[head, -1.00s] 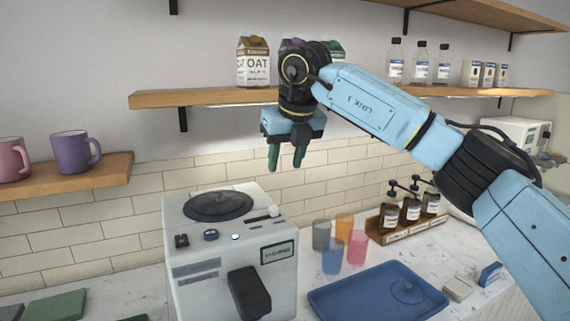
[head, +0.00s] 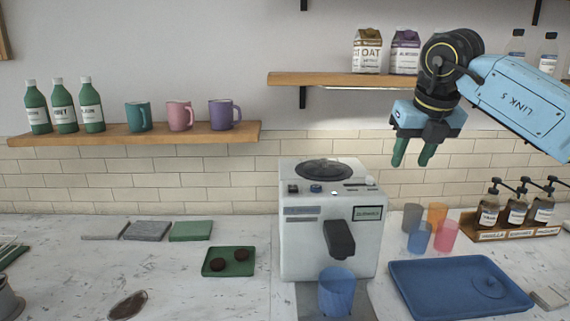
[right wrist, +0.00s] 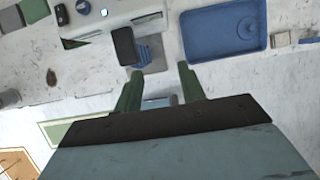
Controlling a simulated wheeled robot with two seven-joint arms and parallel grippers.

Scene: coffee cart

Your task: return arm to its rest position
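My right gripper (head: 413,152) hangs in the air at the upper right of the head view, its green fingers pointing down. It is in front of the tiled wall, below the oat carton shelf and above the counter, right of the coffee machine. In the right wrist view the two green fingers (right wrist: 158,88) are apart with nothing between them. The right arm (head: 522,97) comes in from the right edge. My left gripper is not in the head view.
A white coffee machine (head: 303,253) stands mid-counter with a blue cup (head: 337,294) under its spout. To its right are several coloured cups (head: 445,237), a blue tray (head: 440,287) and pump bottles (head: 516,210). The shelf (head: 330,79) holds cartons. Mugs and green bottles stand on the left shelf (head: 190,134).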

